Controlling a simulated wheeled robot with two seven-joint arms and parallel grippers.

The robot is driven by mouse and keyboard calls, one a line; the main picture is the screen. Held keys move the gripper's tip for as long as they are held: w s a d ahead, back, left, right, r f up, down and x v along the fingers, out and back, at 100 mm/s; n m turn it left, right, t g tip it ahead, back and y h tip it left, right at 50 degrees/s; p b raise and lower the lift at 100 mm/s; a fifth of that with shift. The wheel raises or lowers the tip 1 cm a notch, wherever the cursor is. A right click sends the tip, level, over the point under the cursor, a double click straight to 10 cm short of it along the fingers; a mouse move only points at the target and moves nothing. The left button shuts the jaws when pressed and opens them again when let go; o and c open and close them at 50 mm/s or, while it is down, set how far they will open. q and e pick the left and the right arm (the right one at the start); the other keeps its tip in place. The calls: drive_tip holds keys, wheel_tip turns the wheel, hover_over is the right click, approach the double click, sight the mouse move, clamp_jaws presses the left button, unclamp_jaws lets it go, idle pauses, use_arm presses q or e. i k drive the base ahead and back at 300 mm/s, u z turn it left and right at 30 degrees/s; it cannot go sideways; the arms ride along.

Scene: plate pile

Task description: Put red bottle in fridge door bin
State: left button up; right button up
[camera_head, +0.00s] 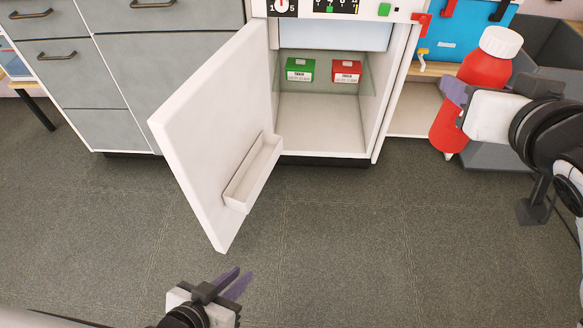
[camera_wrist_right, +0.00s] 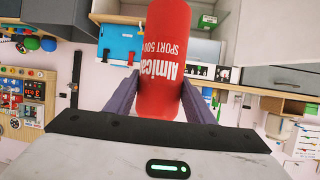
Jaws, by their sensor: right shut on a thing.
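The red bottle (camera_head: 484,72) has a white cap and hangs roughly upright, tilted slightly, at the right of the head view. My right gripper (camera_head: 458,98) is shut on it. In the right wrist view the bottle (camera_wrist_right: 165,60), with white lettering, sits between the purple fingers (camera_wrist_right: 158,98). The fridge door (camera_head: 205,125) stands open. The white door bin (camera_head: 236,196) is fixed low on its inner face and looks empty. The bottle is well to the right of the bin. My left gripper (camera_head: 236,284) is low in the head view, apart from the door; its finger gap is unclear.
Inside the fridge a green box (camera_head: 300,69) and a red box (camera_head: 346,71) sit on a clear shelf. Grey drawers (camera_head: 60,70) stand at the left. A dark grey bin (camera_head: 550,55) is behind the bottle. The floor before the fridge is clear.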

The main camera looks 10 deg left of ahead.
sight(260, 169)
drive_tip(key=z, duration=1.1)
drive_tip(key=i, duration=1.05)
drive_tip(key=u, duration=3)
